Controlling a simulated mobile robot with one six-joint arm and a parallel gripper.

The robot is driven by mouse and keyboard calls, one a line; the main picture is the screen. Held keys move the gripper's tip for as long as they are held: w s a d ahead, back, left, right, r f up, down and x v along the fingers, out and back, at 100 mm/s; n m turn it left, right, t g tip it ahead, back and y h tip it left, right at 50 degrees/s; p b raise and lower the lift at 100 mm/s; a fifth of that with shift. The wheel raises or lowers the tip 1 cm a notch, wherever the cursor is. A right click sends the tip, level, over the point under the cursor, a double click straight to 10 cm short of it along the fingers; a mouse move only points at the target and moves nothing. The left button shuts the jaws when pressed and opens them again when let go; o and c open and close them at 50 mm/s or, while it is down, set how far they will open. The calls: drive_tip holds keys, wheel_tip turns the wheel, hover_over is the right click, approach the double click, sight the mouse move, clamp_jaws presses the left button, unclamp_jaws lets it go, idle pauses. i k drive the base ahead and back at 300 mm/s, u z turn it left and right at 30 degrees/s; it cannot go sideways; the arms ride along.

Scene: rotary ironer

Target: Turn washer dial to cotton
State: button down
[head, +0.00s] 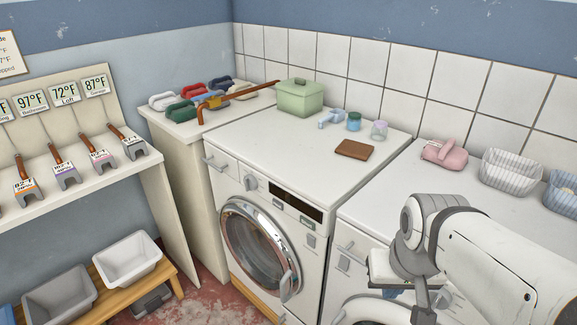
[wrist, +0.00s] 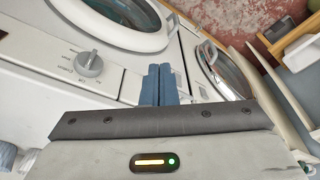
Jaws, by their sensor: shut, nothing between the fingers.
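A round grey dial (wrist: 89,64) with a raised grip bar sits on the white front panel of the near machine in the wrist view. Small printed labels surround it, one seeming to read "Cotton"; its exact setting is hard to read. My gripper (wrist: 158,84) has its two blue fingers together and empty, in front of the panel beside the dial, apart from it in the picture. In the head view my gripper (head: 390,291) is low in front of the right-hand machine (head: 352,225), partly covering its front.
The left-hand machine (head: 268,150) has its own dial (head: 250,184), a dark display and a round door. A brown block (head: 354,149), a green box (head: 300,97) and cups stand on top. A pink item (head: 445,154) and baskets (head: 511,171) stand at right.

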sight(251, 183)
drive_tip(key=k, duration=1.3)
drive_tip(key=u, duration=0.3)
drive_tip(key=i, duration=1.1)
drive_tip(key=u, duration=0.9)
drive_tip(key=i, duration=0.65)
drive_tip(key=u, duration=0.35)
